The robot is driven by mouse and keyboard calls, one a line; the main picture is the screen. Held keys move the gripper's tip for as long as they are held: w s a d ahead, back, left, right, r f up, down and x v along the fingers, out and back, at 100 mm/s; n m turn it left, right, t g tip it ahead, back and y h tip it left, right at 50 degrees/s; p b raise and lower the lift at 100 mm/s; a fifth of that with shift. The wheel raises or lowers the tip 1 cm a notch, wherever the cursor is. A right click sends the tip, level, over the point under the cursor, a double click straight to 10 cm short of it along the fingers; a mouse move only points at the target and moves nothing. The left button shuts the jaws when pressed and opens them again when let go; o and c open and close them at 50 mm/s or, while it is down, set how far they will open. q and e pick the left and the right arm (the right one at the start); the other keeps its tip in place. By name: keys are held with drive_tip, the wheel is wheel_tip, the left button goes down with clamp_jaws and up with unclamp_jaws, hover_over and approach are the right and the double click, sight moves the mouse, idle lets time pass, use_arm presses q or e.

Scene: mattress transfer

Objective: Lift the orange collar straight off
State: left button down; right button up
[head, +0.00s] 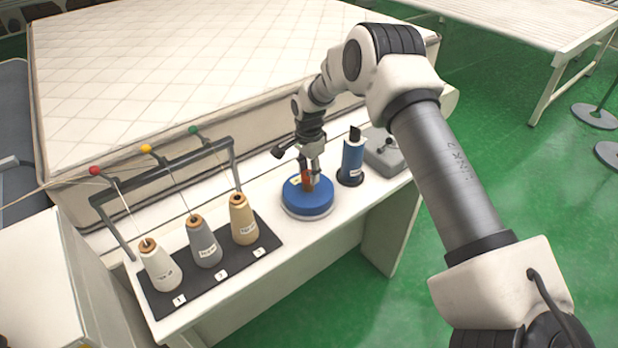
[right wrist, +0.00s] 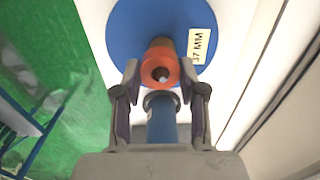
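The orange collar (right wrist: 160,68) sits around a grey-brown post on a round blue base (right wrist: 135,35) labelled "37 MM". In the head view the collar (head: 307,181) shows reddish, partly hidden by my gripper, above the blue base (head: 309,199) on the white bench. My right gripper (head: 311,168) points down from above at the collar. In the right wrist view its two fingertips (right wrist: 160,75) stand apart on either side of the collar, with seemingly narrow gaps. Whether either finger touches it is hard to tell. My left gripper is not in view.
A blue cylinder (head: 352,160) stands close right of the base, with a grey box (head: 384,152) beyond. White, grey and tan thread cones (head: 206,245) stand on a dark mat at left under a rack. A mattress (head: 180,70) lies behind the bench (head: 345,205).

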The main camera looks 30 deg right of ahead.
drive_tip(key=shift+w+f, duration=0.1)
drive_tip(key=shift+f, duration=0.05)
drive_tip(key=shift+c, duration=0.4)
drive_tip(key=shift+r+p, duration=0.5)
wheel_tip(320, 180, up, 3)
drive_tip(key=p, duration=0.3)
drive_tip(key=shift+a+r, duration=0.1)
drive_tip(key=shift+a, duration=0.05)
drive_tip(key=s+a+p, duration=0.4)
drive_tip(key=s+a, duration=0.5)
drive_tip(key=a, duration=0.4)
drive_tip(key=shift+r+p, duration=0.4)
drive_tip(key=shift+f, duration=0.1)
